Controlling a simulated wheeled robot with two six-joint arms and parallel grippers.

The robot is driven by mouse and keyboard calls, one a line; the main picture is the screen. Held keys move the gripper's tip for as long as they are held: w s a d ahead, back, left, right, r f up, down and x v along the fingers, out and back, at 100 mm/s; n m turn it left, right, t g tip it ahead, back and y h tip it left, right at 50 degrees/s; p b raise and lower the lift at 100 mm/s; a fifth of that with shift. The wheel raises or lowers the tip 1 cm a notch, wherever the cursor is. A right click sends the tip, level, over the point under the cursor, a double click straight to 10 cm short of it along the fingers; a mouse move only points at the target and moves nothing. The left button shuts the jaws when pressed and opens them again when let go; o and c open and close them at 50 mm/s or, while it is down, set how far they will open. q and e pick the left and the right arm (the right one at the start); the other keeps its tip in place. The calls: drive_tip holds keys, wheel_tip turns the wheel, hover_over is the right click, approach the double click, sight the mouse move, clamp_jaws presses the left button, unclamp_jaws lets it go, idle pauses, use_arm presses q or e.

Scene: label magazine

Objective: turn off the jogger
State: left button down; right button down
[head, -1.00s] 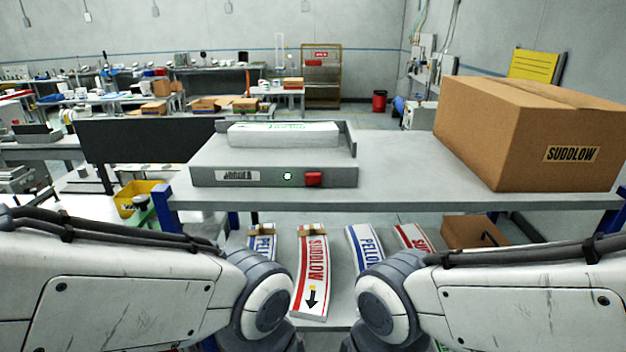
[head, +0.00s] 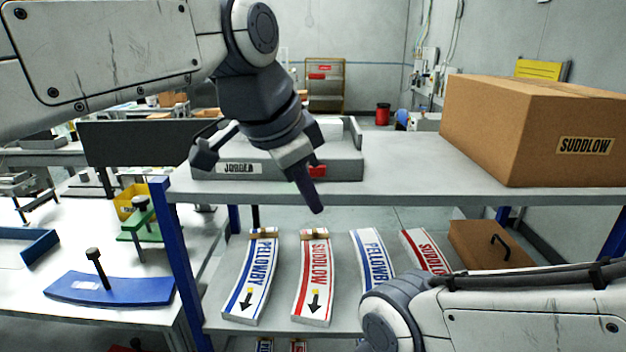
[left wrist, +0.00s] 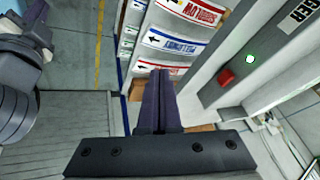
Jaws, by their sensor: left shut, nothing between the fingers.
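The jogger (head: 345,168) is a grey box with a name plate, standing on the upper shelf. Its red switch (head: 318,171) is on the front face, partly behind my left gripper in the head view. In the left wrist view the red switch (left wrist: 226,77) shows beside a lit green lamp (left wrist: 250,59), to the right of the fingers. My left gripper (head: 316,208) is shut and empty, pointing down in front of the shelf edge near the switch. Its closed fingers (left wrist: 160,103) are apart from the switch in the left wrist view.
A SUDDLOW carton (head: 540,130) stands on the right of the upper shelf (head: 420,170). Several label stacks, such as a SUDDLOW one (head: 314,270), lie on the lower shelf. A blue post (head: 178,260) stands at the left. The shelf between jogger and carton is clear.

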use_arm(q)
wheel_tip(320, 180, up, 7)
drive_tip(key=w+a+m+t+b, duration=0.1)
drive_tip(key=w+a, duration=0.1)
drive_tip(key=shift+w+a+r+m+t, duration=0.2)
drive_tip(key=shift+w+a+m+t, duration=0.1)
drive_tip(key=shift+m+t, duration=0.1)
drive_tip(key=p, duration=0.2)
approach(314, 176)
wheel_tip(314, 176, down, 5)
drive_tip(key=w+d, duration=0.1)
drive_tip(key=d, duration=0.1)
drive_tip(key=shift+w+d, duration=0.1)
drive_tip(key=shift+w, duration=0.8)
